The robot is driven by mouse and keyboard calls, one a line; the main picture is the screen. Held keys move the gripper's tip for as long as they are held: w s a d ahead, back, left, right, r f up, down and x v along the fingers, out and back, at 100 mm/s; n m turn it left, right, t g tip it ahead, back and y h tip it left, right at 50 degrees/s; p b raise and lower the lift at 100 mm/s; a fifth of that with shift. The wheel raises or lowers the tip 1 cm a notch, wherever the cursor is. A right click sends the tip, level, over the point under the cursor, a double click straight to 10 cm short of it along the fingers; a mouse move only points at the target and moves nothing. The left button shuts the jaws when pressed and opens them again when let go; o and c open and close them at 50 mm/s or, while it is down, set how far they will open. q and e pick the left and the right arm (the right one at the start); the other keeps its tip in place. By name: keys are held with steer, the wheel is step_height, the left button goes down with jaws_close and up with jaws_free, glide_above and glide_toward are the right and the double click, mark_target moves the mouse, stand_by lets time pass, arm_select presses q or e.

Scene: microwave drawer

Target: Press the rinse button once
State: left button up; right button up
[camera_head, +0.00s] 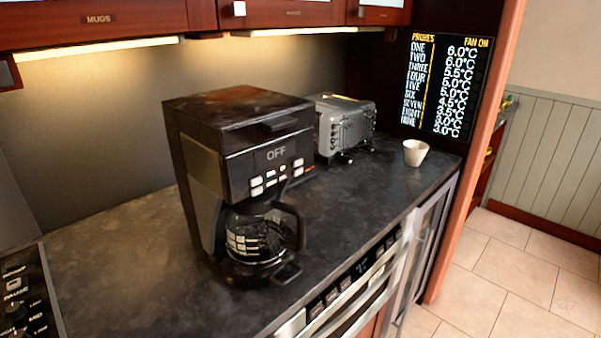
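A black coffee maker (192,135) stands upright on the dark countertop. Its front display (276,153) reads OFF. Several small pale buttons (270,180) sit below the display, some on the left and some on the right. Their labels are too small to read, so I cannot tell which one is rinse. A glass carafe (255,243) with a black handle stands in the machine under the buttons. Neither of my grippers is in view.
A grey toaster (345,125) and a pale cup (415,153) stand behind to the right. A black control panel (22,300) with PAUSE lies at the left edge. An appliance front (345,285) is under the counter. Cabinets (95,20) hang above. Countertop left of the coffee maker is clear.

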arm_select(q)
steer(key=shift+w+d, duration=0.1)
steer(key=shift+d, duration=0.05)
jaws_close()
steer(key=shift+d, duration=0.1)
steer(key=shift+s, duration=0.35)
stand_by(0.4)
